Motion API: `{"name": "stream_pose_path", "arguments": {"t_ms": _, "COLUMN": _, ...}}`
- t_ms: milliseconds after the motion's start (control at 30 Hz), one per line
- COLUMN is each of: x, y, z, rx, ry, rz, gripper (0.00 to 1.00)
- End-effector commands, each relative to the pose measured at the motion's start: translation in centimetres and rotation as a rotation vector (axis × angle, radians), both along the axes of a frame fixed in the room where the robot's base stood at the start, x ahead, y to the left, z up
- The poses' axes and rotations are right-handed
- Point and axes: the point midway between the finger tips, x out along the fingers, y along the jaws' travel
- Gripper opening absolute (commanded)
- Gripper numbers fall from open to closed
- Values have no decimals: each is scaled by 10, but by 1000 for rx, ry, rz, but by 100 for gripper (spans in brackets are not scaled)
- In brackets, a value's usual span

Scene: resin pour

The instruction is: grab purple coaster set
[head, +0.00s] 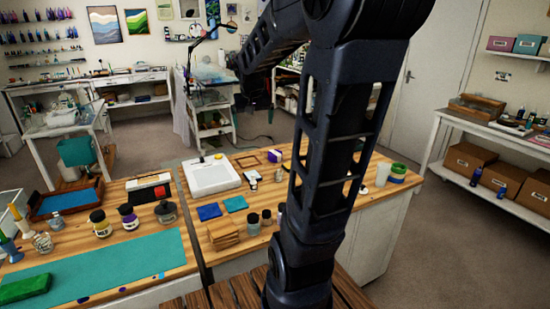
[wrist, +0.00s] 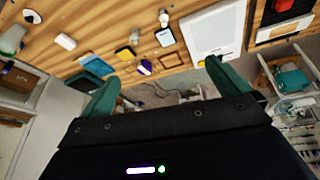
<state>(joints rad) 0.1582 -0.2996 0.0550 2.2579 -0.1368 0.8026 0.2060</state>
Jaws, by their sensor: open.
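A small purple item (head: 274,156) stands at the far edge of the wooden bench, right of the white tray, partly beside my arm. A purple and white item (wrist: 145,67) also shows in the wrist view, just beyond the gap between the fingertips. Both are too small for me to be sure that they are the coaster set. My gripper (wrist: 162,75) shows two green fingers spread wide with nothing between them. It is apart from the bench items. In the head view my arm hides part of the bench.
A white tray (head: 213,180), a blue square (head: 209,211), a teal square (head: 235,203) and a wooden stack (head: 223,238) lie on the bench. Dark jars (head: 253,222) stand near my arm. A teal mat (head: 100,270) covers the left front. Grey floor lies beyond the bench.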

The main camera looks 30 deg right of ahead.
Motion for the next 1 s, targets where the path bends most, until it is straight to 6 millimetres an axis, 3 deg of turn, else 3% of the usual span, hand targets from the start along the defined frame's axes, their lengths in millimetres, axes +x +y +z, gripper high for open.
{"name": "stream_pose_path", "arguments": {"t_ms": 100, "x": 36, "y": -16, "z": -9, "rx": -4, "ry": 5, "rz": -37, "gripper": 100}}
{"name": "stream_pose_path", "arguments": {"t_ms": 467, "x": 138, "y": -70, "z": -49, "rx": -6, "ry": 3, "rz": -144, "gripper": 100}}
{"name": "stream_pose_path", "arguments": {"t_ms": 767, "x": 214, "y": -123, "z": -104, "rx": 6, "ry": -2, "rz": -228, "gripper": 100}}
{"name": "stream_pose_path", "arguments": {"t_ms": 1000, "x": 266, "y": -169, "z": -161, "rx": 26, "ry": -9, "rz": -296, "gripper": 100}}
